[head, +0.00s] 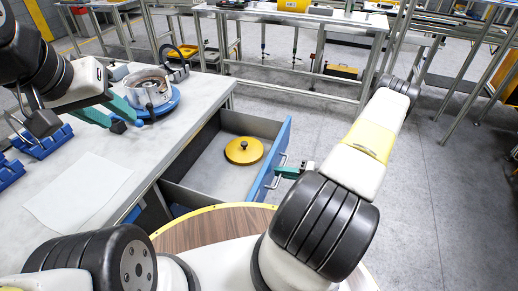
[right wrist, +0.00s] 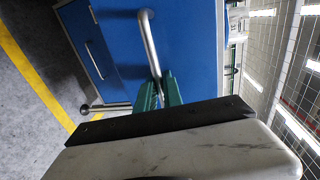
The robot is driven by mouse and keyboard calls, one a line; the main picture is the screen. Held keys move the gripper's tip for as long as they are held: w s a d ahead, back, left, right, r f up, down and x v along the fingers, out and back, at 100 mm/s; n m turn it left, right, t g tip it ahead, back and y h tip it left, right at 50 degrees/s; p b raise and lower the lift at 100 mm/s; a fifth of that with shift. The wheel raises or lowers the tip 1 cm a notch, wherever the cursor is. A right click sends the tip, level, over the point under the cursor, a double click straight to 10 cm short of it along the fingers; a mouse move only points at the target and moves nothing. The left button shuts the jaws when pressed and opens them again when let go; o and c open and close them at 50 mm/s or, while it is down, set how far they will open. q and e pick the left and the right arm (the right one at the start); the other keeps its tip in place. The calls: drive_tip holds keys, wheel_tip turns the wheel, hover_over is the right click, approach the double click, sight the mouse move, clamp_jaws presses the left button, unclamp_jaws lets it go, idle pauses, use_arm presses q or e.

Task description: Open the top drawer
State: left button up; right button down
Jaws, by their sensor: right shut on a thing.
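The top drawer stands pulled out from the workbench, its blue front (head: 283,150) to the right and its grey inside visible from above. A yellow round lid with a dark knob (head: 243,151) lies in it. My right gripper (head: 287,172) is at the metal bar handle (head: 277,180) on the drawer front. In the right wrist view, the green fingers (right wrist: 159,90) are closed around one end of the handle (right wrist: 149,40) against the blue front. My left gripper (head: 128,124) is over the bench top, its green fingers apart and empty, near a metal clutch part on a blue base.
The clutch part (head: 150,92) stands on the grey bench top (head: 150,150) with a white sheet (head: 80,190) and blue bins (head: 42,143). A second handle (right wrist: 95,60) shows on another blue front. The floor right of the drawer is clear; metal tables stand behind.

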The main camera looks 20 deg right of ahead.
drive_tip(key=shift+v, duration=0.9)
drive_tip(key=shift+f, duration=0.15)
drive_tip(key=c, duration=1.8)
unclamp_jaws()
drive_tip(key=shift+o, duration=0.2)
drive_tip(key=shift+d, duration=0.1)
drive_tip(key=v, duration=0.7)
drive_tip(key=shift+s+d, duration=0.25)
